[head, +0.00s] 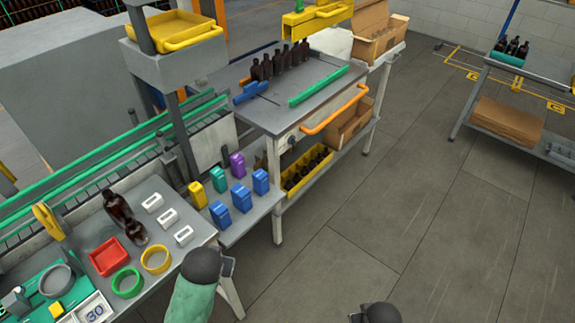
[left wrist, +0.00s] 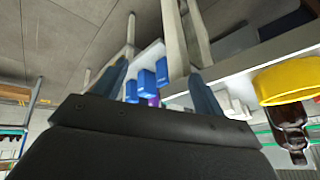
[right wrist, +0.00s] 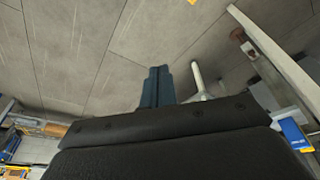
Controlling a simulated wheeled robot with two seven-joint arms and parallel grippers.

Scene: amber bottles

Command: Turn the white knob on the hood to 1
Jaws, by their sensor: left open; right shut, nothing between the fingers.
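A small pale round knob (head: 291,140) is on the front panel of the grey bench unit (head: 335,118), left of its orange handle (head: 335,110). Its number marks are too small to read. The right wrist view shows a small round fitting (right wrist: 247,48) on a pale panel at the upper right; I cannot tell if it is the same knob. My left gripper (left wrist: 160,68) is open and empty, in front of the left bench in the head view. My right gripper (right wrist: 158,70) is shut and empty, over the floor, well away from the unit's front.
Amber bottles (head: 280,62) stand on top of the unit. Blue boxes (head: 241,198) stand on a low shelf left of it. A yellow crate (head: 305,172) sits below. The near-left bench holds trays, rings and bottles. The floor (head: 400,220) right of the unit is clear.

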